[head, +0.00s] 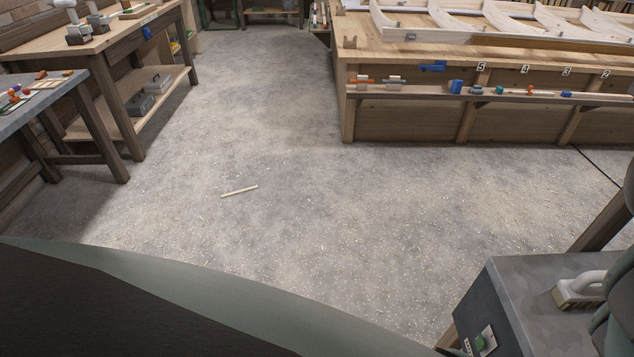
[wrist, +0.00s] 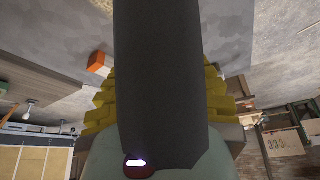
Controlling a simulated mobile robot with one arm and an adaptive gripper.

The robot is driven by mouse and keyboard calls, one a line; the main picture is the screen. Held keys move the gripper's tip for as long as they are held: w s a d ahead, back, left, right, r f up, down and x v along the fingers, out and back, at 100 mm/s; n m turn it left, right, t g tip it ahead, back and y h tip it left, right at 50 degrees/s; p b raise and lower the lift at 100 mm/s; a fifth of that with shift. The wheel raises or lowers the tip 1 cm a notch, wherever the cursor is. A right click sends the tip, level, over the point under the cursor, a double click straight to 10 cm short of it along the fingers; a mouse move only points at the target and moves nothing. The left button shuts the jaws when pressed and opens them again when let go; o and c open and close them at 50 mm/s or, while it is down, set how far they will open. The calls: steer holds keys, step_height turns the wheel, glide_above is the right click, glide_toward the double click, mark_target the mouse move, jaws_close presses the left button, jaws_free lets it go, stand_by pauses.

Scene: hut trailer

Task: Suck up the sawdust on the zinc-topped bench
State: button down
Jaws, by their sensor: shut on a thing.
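My gripper (wrist: 160,84) shows in the wrist view, its ribbed yellow fingers closed on both sides of a dark grey handheld vacuum (wrist: 158,50). The vacuum's grey-green rear end carries a small lit white strip and a dark red part. It hides the middle of that view. In the head view, a bench with a mottled grey metal top (head: 535,275) stands at the bottom right, partly cut off. I cannot make out sawdust on its visible part. Another grey-topped bench (head: 40,92) stands at the left. I cannot tell which one is the zinc-topped bench.
A white-handled brush (head: 578,290) lies on the right bench. Small coloured items lie on the left bench. A wooden workbench (head: 110,38) and a long wooden platform (head: 420,57) stand farther back. A pale stick (head: 239,190) and shavings lie on the otherwise open floor.

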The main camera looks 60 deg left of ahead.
steer(key=shift+w+a+p, duration=2.15)
steer(key=shift+w+a, duration=1.6)
steer(key=shift+a, duration=1.85)
steer(key=w+d+b, duration=0.3)
steer(key=w+b, duration=0.2)
steer(key=b, duration=0.5)
steer(key=shift+s+d+b, duration=1.45)
steer(key=shift+s+d, duration=1.75)
steer(key=shift+d, duration=1.7)
steer(key=shift+s+d+b, duration=1.45)
steer(key=shift+s+d, duration=1.7)
steer(key=shift+d, duration=1.75)
step_height(320, 180, up, 7)
steer(key=p, duration=0.1)
steer(key=shift+p, duration=0.35)
